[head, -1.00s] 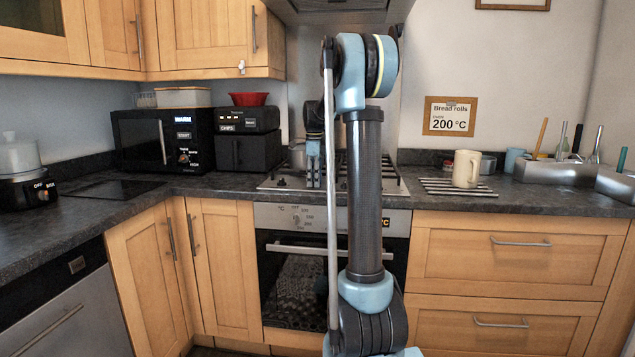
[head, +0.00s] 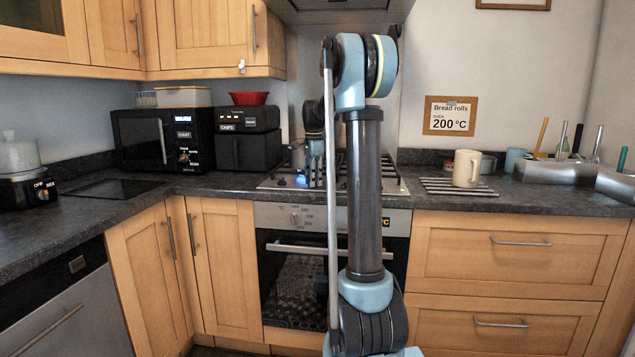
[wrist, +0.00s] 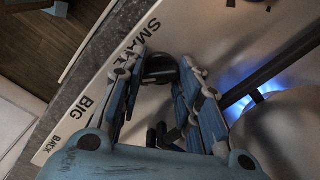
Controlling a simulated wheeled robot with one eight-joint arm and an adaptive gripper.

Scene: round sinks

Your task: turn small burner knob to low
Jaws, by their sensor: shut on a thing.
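The small burner knob (wrist: 160,68) is a dark round knob beside the "SMALL" label on the hob's light panel. In the wrist view my gripper (wrist: 162,70) has its blue fingers on either side of it, shut on it. The fingers hide part of the knob, and I cannot read its setting. A blue flame (wrist: 250,98) burns at a burner to the right, beside a round metal pot (wrist: 282,135). In the head view the flame also shows (head: 301,180) on the hob (head: 264,184), close to my gripper (head: 316,180).
"BIG" and "BACK" labels follow along the panel (wrist: 62,128). A dark knob shape (wrist: 160,132) lies between my fingers, partly hidden. The oven (head: 290,250) is below the hob. A cream mug (head: 466,168) stands on a striped rack at the right.

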